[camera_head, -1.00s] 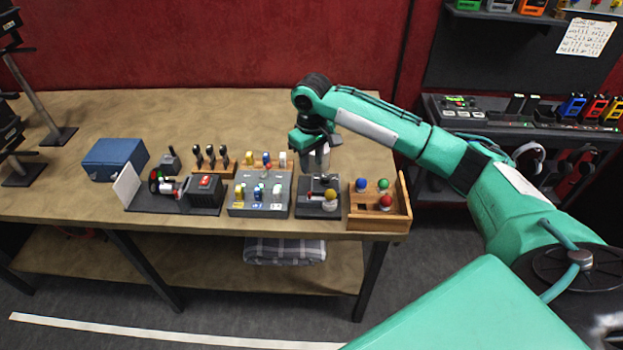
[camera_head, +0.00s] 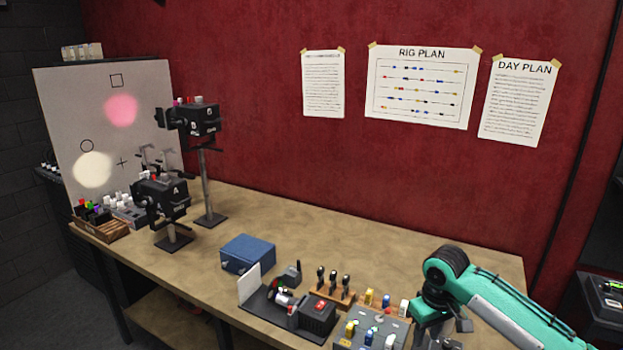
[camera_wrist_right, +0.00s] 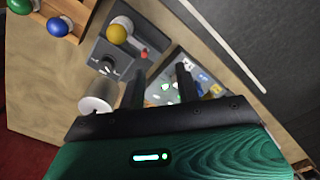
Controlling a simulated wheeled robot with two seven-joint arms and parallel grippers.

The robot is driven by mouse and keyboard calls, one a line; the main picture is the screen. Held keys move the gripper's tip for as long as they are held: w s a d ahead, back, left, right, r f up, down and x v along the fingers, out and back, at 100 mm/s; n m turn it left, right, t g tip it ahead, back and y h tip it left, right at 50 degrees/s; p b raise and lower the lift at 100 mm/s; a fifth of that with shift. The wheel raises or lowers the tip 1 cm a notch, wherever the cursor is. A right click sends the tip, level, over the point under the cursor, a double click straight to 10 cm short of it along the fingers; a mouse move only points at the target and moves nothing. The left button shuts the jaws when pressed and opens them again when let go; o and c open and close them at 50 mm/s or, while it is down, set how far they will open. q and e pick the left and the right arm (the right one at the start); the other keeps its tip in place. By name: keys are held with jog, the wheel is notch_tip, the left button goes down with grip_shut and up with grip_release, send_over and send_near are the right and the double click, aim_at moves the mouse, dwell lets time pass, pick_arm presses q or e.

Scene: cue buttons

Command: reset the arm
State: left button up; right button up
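My right gripper (camera_head: 432,330) is at the bottom right of the head view, above the bench beside the grey button panel (camera_head: 345,343). Its fingertips are hard to make out there. In the right wrist view the two dark fingers of the gripper (camera_wrist_right: 160,76) stand apart, with no object between them. Beyond them is the button panel (camera_wrist_right: 205,78) with lit buttons. A dark box with a yellow ball knob (camera_wrist_right: 118,33) is to the left of the fingers. My left gripper is not in view.
A blue box (camera_head: 248,254), a dark device with a red button (camera_head: 319,306) and a rack of black levers (camera_head: 333,283) stand on the bench. Two lamps (camera_head: 197,120) (camera_head: 160,198) on stands and a white board (camera_head: 100,120) are at the left. Bare bench top (camera_head: 330,235) lies behind.

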jog(key=s+a+f+n+t+y, duration=0.2)
jog(key=s+a+f, duration=1)
jog(key=s, duration=0.3)
jog(key=s+d+m+t+h, duration=0.1)
jog(key=s+d+m, duration=0.15)
jog(key=s, duration=0.65)
jog(key=s+d+m+h, duration=0.1)
jog(key=s+d, duration=0.3)
jog(key=s, duration=0.5)
notch_tip(320, 180, down, 31)
jog(key=g, duration=0.1)
jog(key=s+d+f+g, duration=0.1)
jog(key=s+d+f, duration=0.2)
jog(key=s+f, duration=1.6)
jog(key=shift+f, duration=0.55)
